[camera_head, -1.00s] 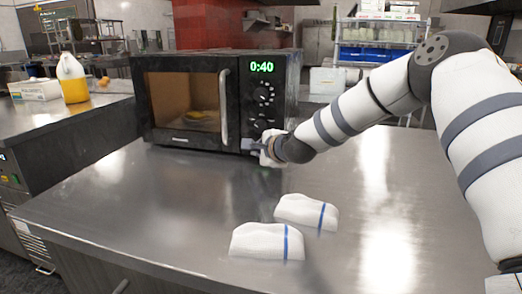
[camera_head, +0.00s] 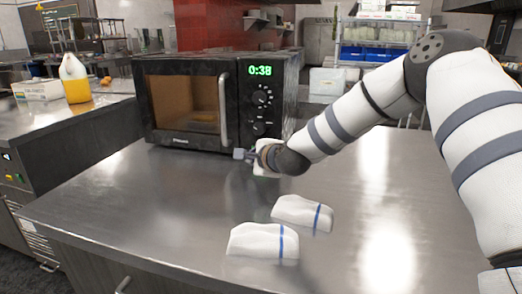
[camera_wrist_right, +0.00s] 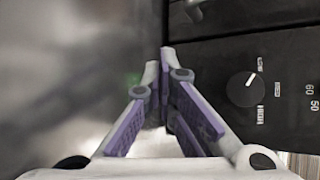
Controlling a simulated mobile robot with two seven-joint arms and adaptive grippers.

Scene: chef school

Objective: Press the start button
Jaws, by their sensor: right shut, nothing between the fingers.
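A black microwave (camera_head: 180,66) stands on the steel counter with its door shut. Its green display (camera_head: 259,71) reads 0:38, above two control knobs (camera_head: 258,128). The lower knob also shows in the right wrist view (camera_wrist_right: 245,89). I cannot make out the start button; the lower end of the panel is partly hidden by my fingers. My right gripper (camera_head: 240,154) is shut and empty at the microwave's lower front, below the panel and door handle. In the right wrist view its fingertips (camera_wrist_right: 161,58) are together beside the panel's edge; contact is unclear. My left gripper is out of view.
Two white cloth-like bundles with blue bands (camera_head: 263,244) (camera_head: 303,213) lie on the steel counter (camera_head: 150,215). The counter is clear around them. A yellow-and-white bottle (camera_head: 76,88) and a box (camera_head: 38,90) stand on the left counter.

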